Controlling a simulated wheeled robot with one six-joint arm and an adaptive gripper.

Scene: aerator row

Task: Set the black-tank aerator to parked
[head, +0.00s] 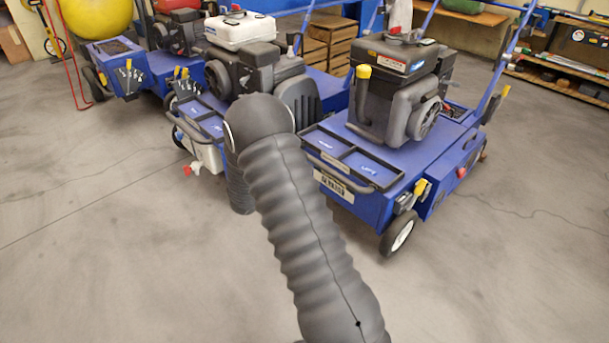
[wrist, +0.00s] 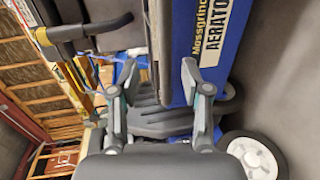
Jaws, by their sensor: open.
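The black-tank aerator (head: 400,165) is the nearest blue machine, at right in the head view. Its black tank (head: 395,58) sits on a dark engine. A yellow knob (head: 362,71) tops the engine's left side. A yellow lever (head: 420,188) and a red knob (head: 461,172) are on the blue side. My gripper (wrist: 160,75) is open and empty in the wrist view, its fingers spread before a blue panel lettered "AERATOR" (wrist: 213,42) and dark engine parts. In the head view my arm hides the gripper.
A white-tank aerator (head: 215,112) stands close to the left, and a red-tank one (head: 158,60) is farther left. My arm covers part of the gap between the nearest machines. Wooden crates (head: 327,42) and shelving (head: 560,75) stand behind. The concrete floor (head: 110,235) in front is clear.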

